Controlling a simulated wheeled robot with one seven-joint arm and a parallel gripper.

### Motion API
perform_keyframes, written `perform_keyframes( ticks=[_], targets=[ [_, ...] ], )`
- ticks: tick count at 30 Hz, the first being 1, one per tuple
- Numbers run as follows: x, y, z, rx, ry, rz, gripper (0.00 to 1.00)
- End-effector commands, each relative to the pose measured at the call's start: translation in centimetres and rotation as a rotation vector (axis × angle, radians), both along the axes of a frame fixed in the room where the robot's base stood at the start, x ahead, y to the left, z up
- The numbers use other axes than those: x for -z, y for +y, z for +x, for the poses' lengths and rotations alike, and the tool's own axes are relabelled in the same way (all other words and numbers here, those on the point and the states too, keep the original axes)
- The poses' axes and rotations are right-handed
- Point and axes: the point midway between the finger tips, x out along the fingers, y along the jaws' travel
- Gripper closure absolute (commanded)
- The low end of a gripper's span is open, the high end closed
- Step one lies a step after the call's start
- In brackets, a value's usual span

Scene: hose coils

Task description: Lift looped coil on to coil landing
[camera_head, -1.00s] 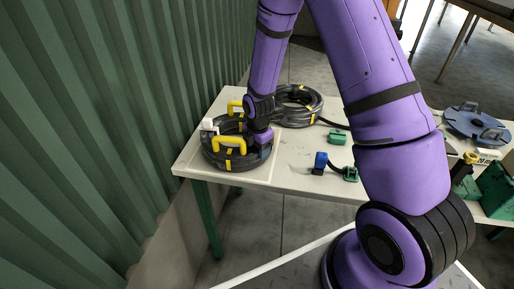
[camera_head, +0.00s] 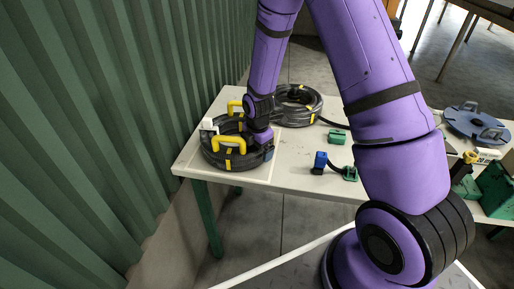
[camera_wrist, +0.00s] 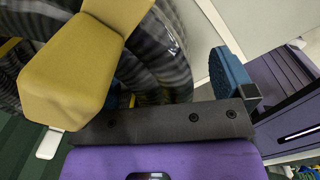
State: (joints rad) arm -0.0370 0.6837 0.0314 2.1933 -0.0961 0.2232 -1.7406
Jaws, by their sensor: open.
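The looped coil (camera_head: 215,158), dark ribbed hose with yellow strap marks and raised yellow handle loops (camera_head: 229,142), lies flat at the table's left end. It rests on a pale square that looks like the coil landing (camera_head: 257,175). My gripper (camera_head: 260,145) is low at the coil's right side, pointing down. In the wrist view the jaws are open, with one blue fingertip (camera_wrist: 232,75) clear of the hose (camera_wrist: 160,65). A yellow handle loop (camera_wrist: 85,60) fills the upper left and hides the other finger. Whether any finger touches the coil cannot be told.
A second dark coil (camera_head: 312,116) with yellow bands lies just behind, close to my forearm. A white block (camera_head: 208,125) stands by the looped coil. Green (camera_head: 337,136) and blue (camera_head: 320,162) fittings lie mid-table. A blue disc (camera_head: 476,122) is at right. A green corrugated wall (camera_head: 90,120) borders the left.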

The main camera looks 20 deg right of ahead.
Motion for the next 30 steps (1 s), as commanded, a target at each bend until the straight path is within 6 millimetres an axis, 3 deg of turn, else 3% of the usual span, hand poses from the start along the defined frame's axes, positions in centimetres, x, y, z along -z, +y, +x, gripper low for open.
perform_keyframes(
  ticks=[30],
  targets=[
    [-2.8,0.0,-0.1,-0.001,-0.002,0.001,0.0]
  ],
)
